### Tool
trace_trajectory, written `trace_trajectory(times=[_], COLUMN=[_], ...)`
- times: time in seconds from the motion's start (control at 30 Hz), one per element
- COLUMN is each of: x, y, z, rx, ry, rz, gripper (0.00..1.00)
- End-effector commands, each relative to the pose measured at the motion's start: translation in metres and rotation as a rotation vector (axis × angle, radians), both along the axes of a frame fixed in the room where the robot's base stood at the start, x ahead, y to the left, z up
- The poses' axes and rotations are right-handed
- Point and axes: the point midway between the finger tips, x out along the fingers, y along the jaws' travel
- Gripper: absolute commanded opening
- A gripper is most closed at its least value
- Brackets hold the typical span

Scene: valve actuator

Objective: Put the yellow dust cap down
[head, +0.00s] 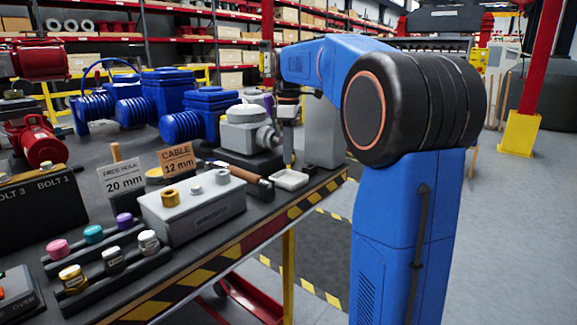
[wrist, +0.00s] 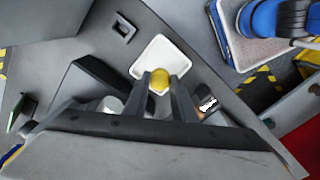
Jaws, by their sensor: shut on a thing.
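My gripper (wrist: 160,82) is shut on the yellow dust cap (wrist: 160,80), which shows between the two fingertips in the wrist view. The cap appears over the near part of a small white tray (wrist: 150,54); I cannot tell whether it touches the tray. In the head view the tray (head: 291,180) lies on the bench near its right edge, and my gripper (head: 288,160) points down just above and behind it. The cap cannot be made out in the head view. The tray looks otherwise empty.
A grey valve unit (head: 247,132) stands left of my gripper. A tool with a brown handle (head: 252,184) lies left of the tray. A grey box (head: 195,212) with fittings stands nearer. The bench's striped edge (head: 265,232) runs close by the tray.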

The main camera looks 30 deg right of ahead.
Motion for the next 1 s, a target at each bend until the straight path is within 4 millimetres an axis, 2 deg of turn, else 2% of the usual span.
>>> trace_trajectory(times=[0.17,0.4,0.8,0.83,0.87,0.9,1.0], x=[0.0,0.0,0.0,0.0,0.0,0.0,0.0], y=[0.0,0.0,0.0,0.0,0.0,0.0,0.0], z=[-0.012,-0.042,-0.046,-0.046,-0.046,-0.046,-0.046], rx=[0.0,0.001,0.0,0.0,0.0,0.0,0.0], ry=[0.001,0.001,0.0,0.0,0.0,0.0,0.0], rz=[0.0,0.0,0.0,0.0,0.0,0.0,0.0], gripper=[0.0,0.0,0.0,0.29,0.36,0.43,0.43])
